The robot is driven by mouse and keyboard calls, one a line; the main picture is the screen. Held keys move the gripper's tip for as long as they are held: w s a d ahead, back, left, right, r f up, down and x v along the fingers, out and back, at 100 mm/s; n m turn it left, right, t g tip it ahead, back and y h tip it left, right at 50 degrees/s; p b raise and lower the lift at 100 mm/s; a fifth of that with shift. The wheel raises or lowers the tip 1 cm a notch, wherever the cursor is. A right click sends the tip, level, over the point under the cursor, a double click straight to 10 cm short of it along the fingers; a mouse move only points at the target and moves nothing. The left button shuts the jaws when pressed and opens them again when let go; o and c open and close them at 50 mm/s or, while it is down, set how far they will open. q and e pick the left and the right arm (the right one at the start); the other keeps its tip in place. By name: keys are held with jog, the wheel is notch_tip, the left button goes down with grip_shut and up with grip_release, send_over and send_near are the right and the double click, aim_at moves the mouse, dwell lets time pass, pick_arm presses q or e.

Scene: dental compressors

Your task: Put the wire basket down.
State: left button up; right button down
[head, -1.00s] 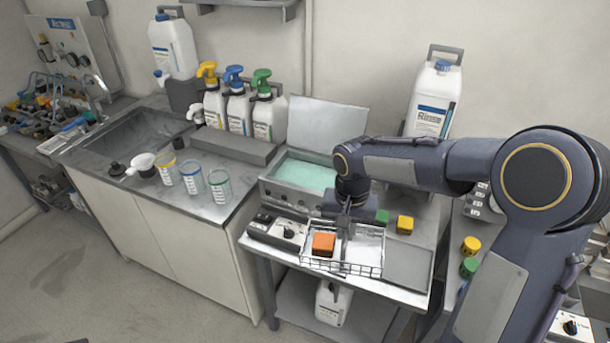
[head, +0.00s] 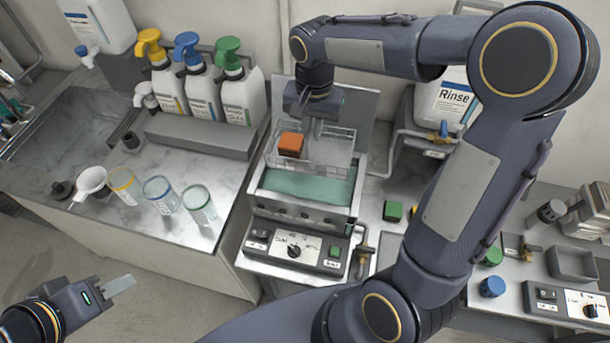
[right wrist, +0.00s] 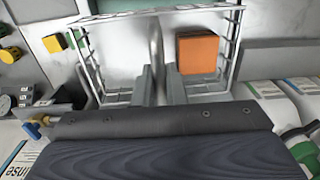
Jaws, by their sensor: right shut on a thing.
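The wire basket (head: 338,152) is held up over the rear part of the open bath (head: 352,207) with teal liquid. An orange block (head: 290,145) sits inside it at the left. My right gripper (head: 314,130) is shut on the basket, reaching in from above. In the right wrist view the fingers (right wrist: 158,85) grip a metal part in the middle of the basket (right wrist: 110,97), with the orange block (right wrist: 198,54) to their right. How high the basket hangs is hard to tell. My left gripper (head: 120,285) is at the lower left, away from the basket; its opening is unclear.
A control box (head: 296,250) stands in front of the bath. The raised lid (head: 362,115) is behind the basket. Pump bottles (head: 238,90) and cups (head: 160,195) stand on the left counter. A green block (head: 393,211) lies right of the bath.

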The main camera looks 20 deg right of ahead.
aim_at(312, 155)
jog(key=f, duration=0.4)
jog(key=shift+s+f, duration=0.15)
jog(key=shift+s, duration=0.05)
jog(key=shift+f+b, duration=4.15)
jog(key=shift+f, duration=2.25)
jog(key=shift+f, duration=0.15)
jog(key=c, duration=1.5)
grip_release()
